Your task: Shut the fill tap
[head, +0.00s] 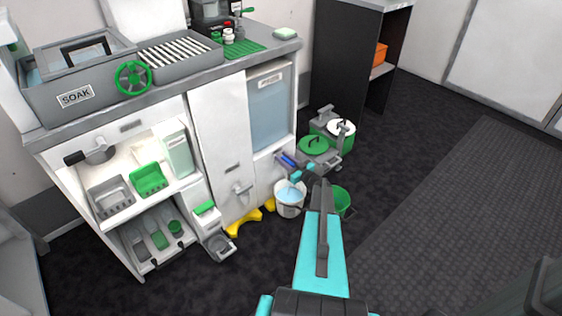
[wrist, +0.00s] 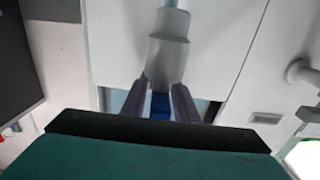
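The fill tap (wrist: 168,55) is a pale grey round body low on the cabinet front, below the blue window panel of the tank (head: 269,104). A blue part (wrist: 161,105), which looks like its handle, shows between my fingers in the wrist view. My gripper (head: 288,161) is at the tap in the head view, reaching in from the front. It also shows in the wrist view (wrist: 161,98), with one finger on each side of the blue part. I cannot tell whether the fingers press on it. The tap's far side is hidden.
A white bucket (head: 283,208) holding pale blue water stands on the floor below the tap. A green bucket (head: 343,201) stands to its right, and green-lidded containers (head: 313,146) stand behind. Yellow feet (head: 243,222) stick out at the cabinet's base.

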